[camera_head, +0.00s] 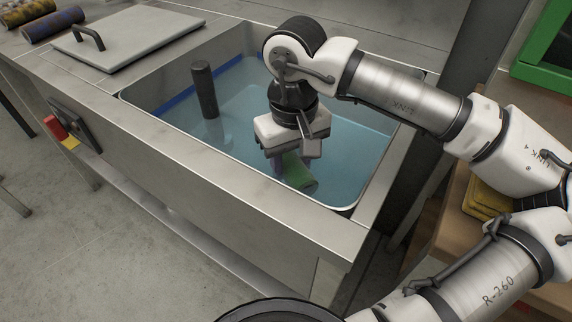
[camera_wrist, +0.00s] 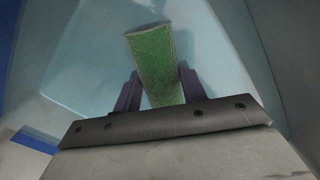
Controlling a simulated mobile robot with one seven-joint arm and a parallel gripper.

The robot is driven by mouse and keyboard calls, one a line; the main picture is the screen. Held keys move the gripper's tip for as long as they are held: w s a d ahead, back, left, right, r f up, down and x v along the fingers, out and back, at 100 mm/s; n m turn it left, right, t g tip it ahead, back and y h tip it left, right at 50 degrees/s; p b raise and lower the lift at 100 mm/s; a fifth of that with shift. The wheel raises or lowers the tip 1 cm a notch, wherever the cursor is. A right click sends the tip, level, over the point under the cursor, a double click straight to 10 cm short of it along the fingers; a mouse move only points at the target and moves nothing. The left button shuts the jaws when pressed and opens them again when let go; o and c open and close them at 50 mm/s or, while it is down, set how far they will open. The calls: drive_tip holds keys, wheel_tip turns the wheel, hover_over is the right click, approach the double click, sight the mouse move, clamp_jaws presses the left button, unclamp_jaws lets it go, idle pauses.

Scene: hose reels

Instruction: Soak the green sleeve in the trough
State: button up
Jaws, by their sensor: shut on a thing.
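The trough (camera_head: 228,168) is a metal basin set in a steel bench and holds blue, clear water (camera_head: 240,120). My gripper (camera_head: 290,165) is over the right part of the trough, pointing down with its fingers at or in the water. It is shut on the green sleeve (camera_head: 299,172). In the wrist view the green sleeve (camera_wrist: 155,62) lies between the two dark fingers (camera_wrist: 158,92) and extends beyond them. The sleeve looks at least partly under the water; its exact depth I cannot tell. My gripper's body hides part of it in the head view.
A dark upright post (camera_head: 205,90) stands in the trough to the left. A grey lid with a handle (camera_head: 128,42) lies on the bench, with patterned rolls (camera_head: 53,24) behind. A red button (camera_head: 55,127) is on the front. A green frame (camera_head: 545,50) is at the right.

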sight(292, 160)
wheel_tip(292, 160, up, 17)
drive_tip(key=p, duration=1)
drive_tip(key=shift+f, duration=0.2)
drive_tip(key=shift+s+f, duration=0.1)
idle(1.1)
